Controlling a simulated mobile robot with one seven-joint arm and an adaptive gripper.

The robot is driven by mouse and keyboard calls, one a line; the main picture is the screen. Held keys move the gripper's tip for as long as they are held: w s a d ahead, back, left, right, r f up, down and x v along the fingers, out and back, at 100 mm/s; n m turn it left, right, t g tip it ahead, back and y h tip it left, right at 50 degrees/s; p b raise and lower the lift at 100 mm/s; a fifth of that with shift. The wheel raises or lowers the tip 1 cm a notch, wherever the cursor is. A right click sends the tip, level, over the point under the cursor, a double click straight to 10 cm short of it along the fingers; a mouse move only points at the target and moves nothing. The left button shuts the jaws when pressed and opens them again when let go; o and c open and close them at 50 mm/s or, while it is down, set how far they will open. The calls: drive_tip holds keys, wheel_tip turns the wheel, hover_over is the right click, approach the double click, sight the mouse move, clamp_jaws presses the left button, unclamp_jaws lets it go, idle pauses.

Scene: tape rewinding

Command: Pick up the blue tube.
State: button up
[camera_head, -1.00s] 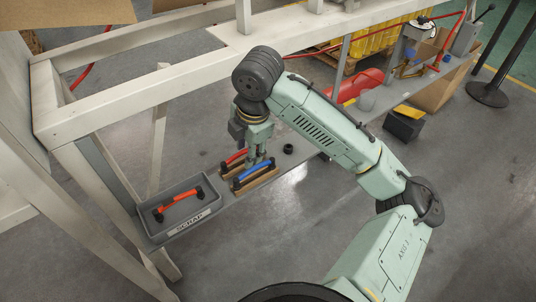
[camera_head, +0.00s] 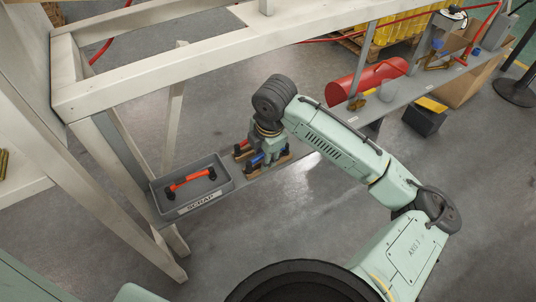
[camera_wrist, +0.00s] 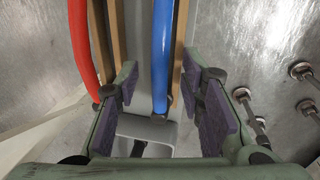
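The blue tube (camera_head: 256,160) lies on a wooden holder with dark ends, and my gripper (camera_head: 270,158) hides much of it in the head view. In the wrist view the blue tube (camera_wrist: 163,55) runs between the two fingers of my gripper (camera_wrist: 160,85). The fingers are apart, with a gap on each side of the tube. Whether the fingertips are level with the tube or above it is hard to tell. A red tube (camera_wrist: 83,45) runs parallel, outside the left finger; it also shows behind the blue one in the head view (camera_head: 242,146).
A grey scrap tray (camera_head: 208,200) with an orange-red tube (camera_head: 192,179) stands left of the holders on the narrow grey shelf (camera_head: 325,139). A pale frame beam (camera_head: 165,62) crosses above. A red cylinder (camera_head: 358,84) lies to the right. Metal pegs (camera_wrist: 255,123) show at the wrist view's right.

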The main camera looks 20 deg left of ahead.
drive_tip(key=shift+f, duration=0.25)
drive_tip(key=shift+c, duration=0.5)
clamp_jaws()
